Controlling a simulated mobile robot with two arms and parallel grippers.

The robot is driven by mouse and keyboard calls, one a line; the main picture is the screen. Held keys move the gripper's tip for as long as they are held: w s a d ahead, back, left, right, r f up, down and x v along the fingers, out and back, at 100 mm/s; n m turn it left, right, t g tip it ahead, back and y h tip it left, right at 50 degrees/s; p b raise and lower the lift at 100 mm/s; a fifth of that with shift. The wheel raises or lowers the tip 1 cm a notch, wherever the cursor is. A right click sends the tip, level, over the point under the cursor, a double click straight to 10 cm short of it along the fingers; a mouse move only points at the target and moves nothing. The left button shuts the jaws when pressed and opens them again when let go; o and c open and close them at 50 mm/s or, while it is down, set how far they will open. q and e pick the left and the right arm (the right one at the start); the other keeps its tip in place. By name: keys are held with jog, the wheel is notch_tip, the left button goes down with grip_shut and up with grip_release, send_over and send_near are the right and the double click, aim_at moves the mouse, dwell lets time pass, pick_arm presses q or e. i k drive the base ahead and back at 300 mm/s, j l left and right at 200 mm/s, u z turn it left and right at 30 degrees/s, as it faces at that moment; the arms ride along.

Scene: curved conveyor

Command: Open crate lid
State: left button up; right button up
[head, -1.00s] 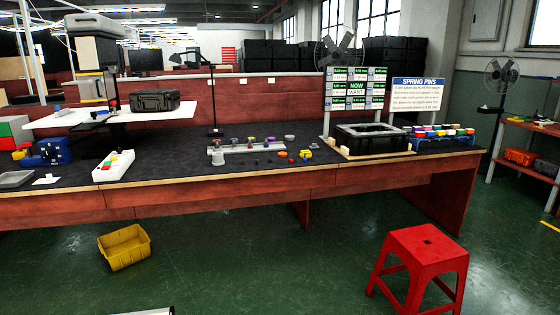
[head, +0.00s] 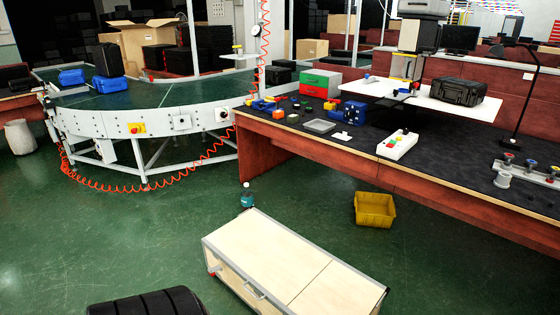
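A wooden crate (head: 270,262) with grey metal edges lies on the green floor at the bottom middle of the head view. Its pale top is shut and has a seam across it. A silver handle (head: 252,289) is on its near side. I cannot tell for certain that this is the task's crate. A shut black hard case (head: 458,91) stands on the white platform at the right. Neither of my grippers is in view.
A curved conveyor (head: 110,124) at the left carries blue and black cases. A dark workbench (head: 360,165) runs along the right. A yellow bin (head: 374,210), a small bottle (head: 247,196) and a black ribbed object (head: 150,304) are on the floor. Green floor lies open around them.

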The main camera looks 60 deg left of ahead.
aim_at(296, 274)
jog(key=u, duration=2.1)
